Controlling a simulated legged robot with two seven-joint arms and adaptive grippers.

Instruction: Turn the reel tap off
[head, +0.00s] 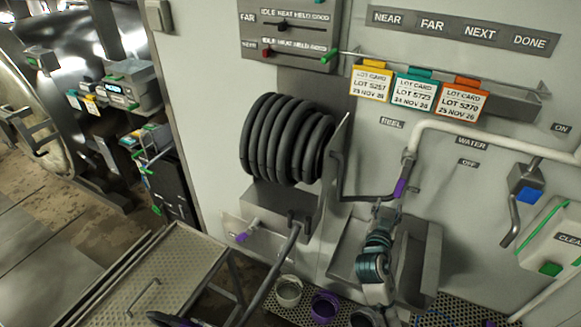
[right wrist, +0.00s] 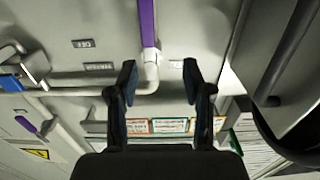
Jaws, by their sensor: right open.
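The reel tap has a purple lever (head: 400,188) hanging down below the bend of a pale pipe, under the REEL label (head: 392,124). In the right wrist view, which looks upside down, the purple lever (right wrist: 147,22) runs straight up from the pipe bend. My right gripper (head: 386,209) is just below the lever's lower end in the head view. Its two dark fingers (right wrist: 159,80) are spread in the wrist view, with the pipe bend between them in the picture. They hold nothing. I cannot tell the exact gap to the lever. My left gripper is not in view.
A black hose reel (head: 285,140) is left of the tap. Lot cards (head: 415,90) hang above on a rack. Buckets (head: 289,291) stand below. A metal cart (head: 160,275) is lower left.

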